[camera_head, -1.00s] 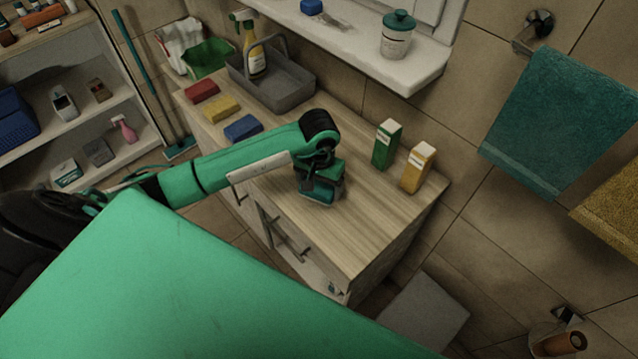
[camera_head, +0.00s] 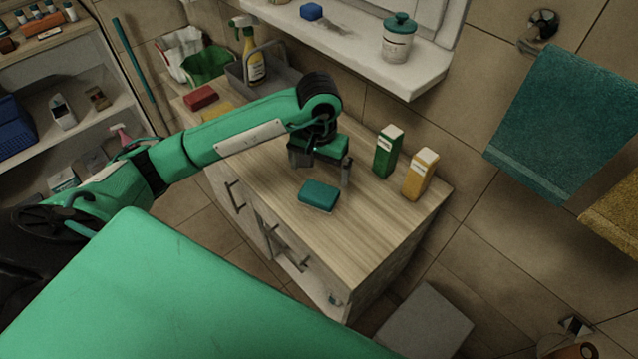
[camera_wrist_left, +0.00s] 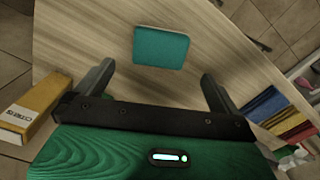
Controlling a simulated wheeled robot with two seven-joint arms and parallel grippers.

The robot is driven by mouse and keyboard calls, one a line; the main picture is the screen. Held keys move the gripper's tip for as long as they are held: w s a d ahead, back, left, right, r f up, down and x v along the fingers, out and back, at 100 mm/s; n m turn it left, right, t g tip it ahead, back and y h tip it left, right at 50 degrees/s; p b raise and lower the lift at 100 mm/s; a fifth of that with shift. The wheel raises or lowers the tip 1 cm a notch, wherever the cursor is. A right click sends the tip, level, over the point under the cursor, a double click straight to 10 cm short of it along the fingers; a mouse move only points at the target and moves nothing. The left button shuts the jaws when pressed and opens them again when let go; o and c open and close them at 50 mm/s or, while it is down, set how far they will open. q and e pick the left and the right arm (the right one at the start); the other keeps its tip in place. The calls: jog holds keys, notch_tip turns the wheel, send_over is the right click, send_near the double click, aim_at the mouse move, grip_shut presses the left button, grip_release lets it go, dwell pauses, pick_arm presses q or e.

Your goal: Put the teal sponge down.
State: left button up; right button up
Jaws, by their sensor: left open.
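The teal sponge (camera_head: 319,196) lies flat on the wooden counter top (camera_head: 370,230), near its front edge. It also shows in the left wrist view (camera_wrist_left: 161,47), flat on the wood beyond the fingertips. My left gripper (camera_head: 321,172) is open and empty. It is above the counter, behind the sponge in the head view, with its fingers spread wide and apart from the sponge. In the left wrist view the two fingers (camera_wrist_left: 157,80) stand on either side of an empty gap. My right gripper is not in view.
A green box (camera_head: 386,152) and a yellow box (camera_head: 420,174) stand upright right of my left gripper. A red sponge (camera_head: 200,97) lies at the counter's left end, by a grey caddy with a spray bottle (camera_head: 254,62). The counter's front right is clear.

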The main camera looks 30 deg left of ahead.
pick_arm(q)
jog(key=shift+r+b, duration=0.3)
jog(key=shift+r, duration=1.25)
jog(key=shift+s, duration=0.1)
